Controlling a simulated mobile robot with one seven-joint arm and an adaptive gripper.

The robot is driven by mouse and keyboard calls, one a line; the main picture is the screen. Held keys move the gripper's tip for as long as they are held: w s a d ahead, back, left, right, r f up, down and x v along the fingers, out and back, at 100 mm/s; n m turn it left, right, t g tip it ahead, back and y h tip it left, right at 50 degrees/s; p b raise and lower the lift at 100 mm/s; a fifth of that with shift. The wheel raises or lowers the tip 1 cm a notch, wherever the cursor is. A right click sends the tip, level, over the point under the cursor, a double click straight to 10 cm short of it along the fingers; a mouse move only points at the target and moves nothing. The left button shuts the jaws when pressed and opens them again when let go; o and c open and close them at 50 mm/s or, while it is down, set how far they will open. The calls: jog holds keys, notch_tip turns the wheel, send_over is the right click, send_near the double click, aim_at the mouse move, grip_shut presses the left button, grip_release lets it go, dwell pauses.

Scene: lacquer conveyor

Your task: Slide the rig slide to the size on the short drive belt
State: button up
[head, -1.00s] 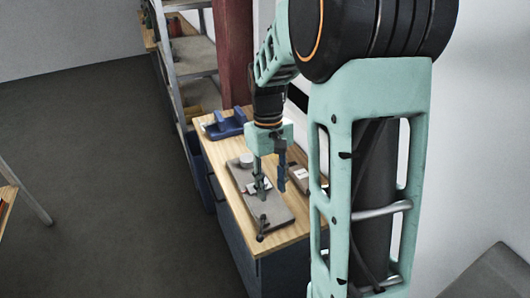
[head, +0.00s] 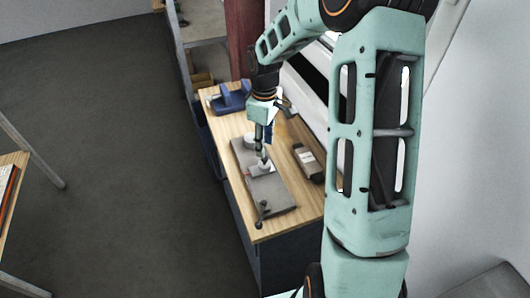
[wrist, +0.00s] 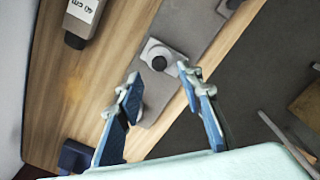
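The rig is a long grey plate (head: 278,198) on the wooden bench, and it also shows in the wrist view (wrist: 196,25). Its slide, a pale square block with a dark round knob (wrist: 160,57), sits on the plate. My gripper (head: 263,158) is over the slide. In the wrist view my gripper (wrist: 158,72) is open, with its blue fingers on either side of the knob and empty between; contact cannot be told. A dark grey box (head: 307,162) beside the rig bears a white label (wrist: 83,9) that seems to read "40 cm". I cannot identify a drive belt for sure.
A pale round disc (head: 250,141) stands at the rig's far end, partly behind a finger in the wrist view. A small dark lever (head: 261,212) is at the near end. A blue holder (head: 230,99) stands at the bench's back. Bare wood lies between rig and box.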

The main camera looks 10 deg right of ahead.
aim_at(265, 158)
notch_tip(265, 158, down, 5)
jog(key=shift+f, duration=0.1)
dwell(0.3)
grip_shut()
